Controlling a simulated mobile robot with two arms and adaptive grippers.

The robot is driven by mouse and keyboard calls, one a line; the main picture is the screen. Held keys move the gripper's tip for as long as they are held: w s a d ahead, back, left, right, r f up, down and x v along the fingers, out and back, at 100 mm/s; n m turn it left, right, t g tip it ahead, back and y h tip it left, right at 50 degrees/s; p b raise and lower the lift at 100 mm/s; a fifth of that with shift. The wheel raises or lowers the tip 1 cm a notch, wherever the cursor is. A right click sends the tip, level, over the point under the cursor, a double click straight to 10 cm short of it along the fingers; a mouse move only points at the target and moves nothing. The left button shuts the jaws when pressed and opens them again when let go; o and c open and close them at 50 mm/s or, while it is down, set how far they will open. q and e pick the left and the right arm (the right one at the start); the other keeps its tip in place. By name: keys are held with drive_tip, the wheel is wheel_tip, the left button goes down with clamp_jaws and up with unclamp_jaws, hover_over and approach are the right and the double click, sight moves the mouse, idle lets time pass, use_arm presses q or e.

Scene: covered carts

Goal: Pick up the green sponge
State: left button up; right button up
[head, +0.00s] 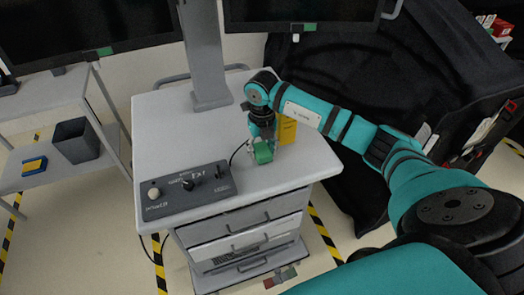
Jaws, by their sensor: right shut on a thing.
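The green sponge (263,152) is on or just above the grey cart top (170,125), right of the control box. My right gripper (262,140) points down over it and is shut on it, hiding part of it. I cannot tell whether the sponge still touches the cart top. My left gripper is not in the head view.
A dark control box (188,190) with knobs lies at the cart's front left, with a cable near the sponge. A yellow block (287,130) stands just right of the gripper. A grey post (206,60) rises behind. A side shelf holds a dark bin (76,140).

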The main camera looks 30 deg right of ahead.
drive_tip(key=shift+r, duration=0.3)
wheel_tip(320, 180, up, 2)
drive_tip(key=shift+r+b, duration=0.1)
drive_tip(key=shift+b, duration=0.75)
drive_tip(key=s+a+r+b, duration=0.1)
drive_tip(key=s+a+b, duration=0.3)
drive_tip(key=s+a, duration=0.5)
drive_tip(key=a, duration=0.4)
drive_tip(key=shift+s+r, duration=0.25)
drive_tip(key=shift+r, duration=0.15)
